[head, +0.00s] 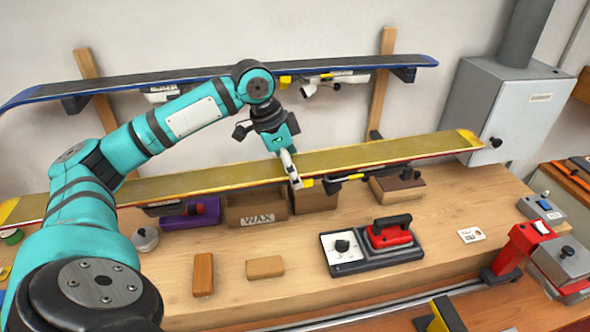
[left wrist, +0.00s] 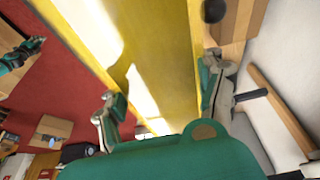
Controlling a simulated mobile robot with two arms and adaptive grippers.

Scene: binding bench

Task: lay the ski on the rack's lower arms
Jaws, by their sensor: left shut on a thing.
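The yellow ski (head: 370,155), red along its edge, runs nearly level across the head view above the bench, with bindings on its underside. My left gripper (head: 289,166) is shut on it near its middle, and the left wrist view shows the ski (left wrist: 166,60) between the fingers (left wrist: 160,98). The rack has two wooden uprights (head: 381,80). A dark lower arm (head: 374,135) shows on the right upright, just behind the ski; the left one is hidden. A teal and black part, apparently my right gripper (left wrist: 22,56), shows small at the left of the left wrist view.
A blue-edged ski (head: 215,74) lies on the rack's upper arms. Below the held ski are a WAX box (head: 257,212), a purple item (head: 190,215) and wooden blocks. A red iron (head: 389,234) sits nearer. A grey cabinet (head: 505,110) stands close to the ski's right tip.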

